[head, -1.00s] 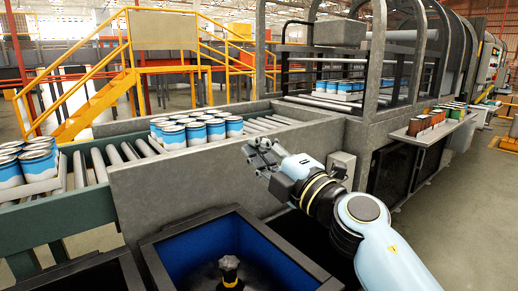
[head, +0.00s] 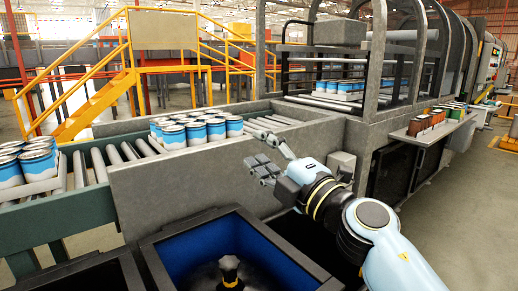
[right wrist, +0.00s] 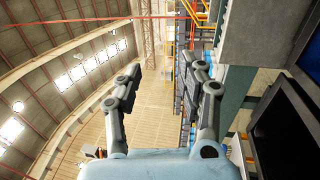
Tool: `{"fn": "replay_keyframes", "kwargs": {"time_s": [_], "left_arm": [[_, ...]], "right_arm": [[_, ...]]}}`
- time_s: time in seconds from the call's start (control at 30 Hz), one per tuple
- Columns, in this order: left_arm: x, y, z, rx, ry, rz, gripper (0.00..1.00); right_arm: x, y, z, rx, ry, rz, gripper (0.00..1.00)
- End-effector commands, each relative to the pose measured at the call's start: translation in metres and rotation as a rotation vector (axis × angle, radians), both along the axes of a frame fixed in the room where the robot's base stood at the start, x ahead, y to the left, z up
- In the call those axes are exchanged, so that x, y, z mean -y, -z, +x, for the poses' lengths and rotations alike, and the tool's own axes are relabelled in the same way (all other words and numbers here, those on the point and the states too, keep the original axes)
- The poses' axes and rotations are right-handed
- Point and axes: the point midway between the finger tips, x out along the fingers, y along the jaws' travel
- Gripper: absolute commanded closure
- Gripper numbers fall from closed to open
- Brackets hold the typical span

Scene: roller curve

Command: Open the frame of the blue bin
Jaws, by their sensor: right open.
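The blue bin (head: 188,252) stands at the bottom centre of the head view, its blue inner walls showing. A dark grey square frame (head: 280,249) runs around its top; its near edge is cut off by the picture. A dark object with a yellow band (head: 231,272) shows in the middle of the bin. My right gripper (head: 272,160) is open and empty, up and to the right of the bin, apart from its frame. In the right wrist view its two fingers (right wrist: 160,68) are spread with nothing between them. My left gripper is not in view.
A grey conveyor wall (head: 190,170) stands behind the bin. Blue and white cans (head: 200,130) stand on the rollers beyond it, with more cans (head: 38,165) at left. A dark bin edge (head: 95,272) lies left of the blue bin. Open floor (head: 465,220) shows at right.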

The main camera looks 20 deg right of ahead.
Motion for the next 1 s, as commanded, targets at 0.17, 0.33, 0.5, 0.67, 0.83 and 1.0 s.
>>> {"fn": "replay_keyframes", "kwargs": {"time_s": [0.17,0.33,0.5,0.67,0.83,1.0], "left_arm": [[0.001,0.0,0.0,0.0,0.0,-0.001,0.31],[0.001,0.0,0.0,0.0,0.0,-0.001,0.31],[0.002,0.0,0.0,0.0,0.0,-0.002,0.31],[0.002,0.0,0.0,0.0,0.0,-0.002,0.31],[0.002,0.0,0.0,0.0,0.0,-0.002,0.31],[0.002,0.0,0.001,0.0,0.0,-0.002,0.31]], "right_arm": [[0.013,0.01,-0.036,-0.004,0.0,-0.004,0.6],[0.026,0.017,-0.072,-0.004,-0.001,-0.004,0.6],[0.033,0.021,-0.092,-0.001,-0.002,-0.003,0.6],[0.036,0.022,-0.099,0.0,0.0,-0.002,0.6],[0.036,0.022,-0.1,0.001,0.0,-0.002,0.6],[0.036,0.022,-0.099,0.001,0.0,-0.002,0.72]]}}
